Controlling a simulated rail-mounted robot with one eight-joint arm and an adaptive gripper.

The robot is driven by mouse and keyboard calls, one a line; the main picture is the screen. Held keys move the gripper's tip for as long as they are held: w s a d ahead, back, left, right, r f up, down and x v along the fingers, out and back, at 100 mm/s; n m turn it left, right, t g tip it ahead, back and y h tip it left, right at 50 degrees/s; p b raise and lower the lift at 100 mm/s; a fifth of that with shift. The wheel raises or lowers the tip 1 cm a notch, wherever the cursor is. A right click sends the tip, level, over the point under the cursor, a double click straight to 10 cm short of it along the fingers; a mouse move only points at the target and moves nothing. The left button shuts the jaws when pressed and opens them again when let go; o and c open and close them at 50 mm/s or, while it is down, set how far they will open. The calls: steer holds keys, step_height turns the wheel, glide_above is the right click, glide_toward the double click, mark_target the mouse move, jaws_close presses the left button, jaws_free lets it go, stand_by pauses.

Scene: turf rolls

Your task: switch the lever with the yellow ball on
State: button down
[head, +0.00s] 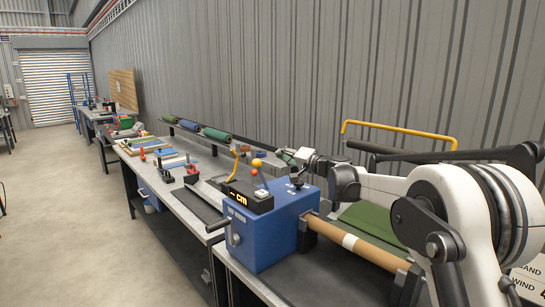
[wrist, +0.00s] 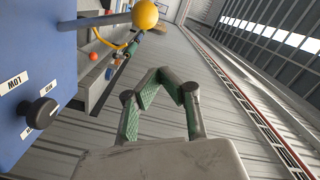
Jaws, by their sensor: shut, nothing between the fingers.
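The yellow ball (head: 257,163) tops a lever on the blue machine box (head: 263,232). In the wrist view the yellow ball (wrist: 145,14) sits at the top on the end of a grey rod that comes from the blue box (wrist: 30,60). My gripper (head: 281,152) is near the ball, to its right in the head view, and apart from it. In the wrist view my gripper (wrist: 163,72) has its green-padded fingers closed together at the tips, empty, below the ball. I cannot tell the lever's on side from any label.
An orange-red ball (head: 254,172) is just below the yellow one. A black knob (wrist: 42,112) with a LOW label is on the box. A display (head: 240,198) sits on top, and a yellow curved handle (head: 235,163) rises behind. A grey wall runs alongside.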

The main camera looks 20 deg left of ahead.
steer(key=v, duration=0.6)
steer(key=shift+d+b, duration=0.15)
steer(key=shift+b, duration=0.15)
steer(key=s+d+h, duration=0.7)
steer(key=s+d, duration=1.2)
steer(key=s, duration=0.4)
steer(key=s+d+f+h, duration=0.4)
steer(key=s+d+f, duration=0.3)
steer(key=s+d, duration=0.3)
steer(key=s+d+f+g+h+b, duration=0.1)
steer(key=s+d+f+h, duration=0.3)
steer(key=s, duration=1.5)
steer(key=d+f, duration=0.4)
steer(key=d, duration=0.3)
steer(key=shift+h, duration=0.4)
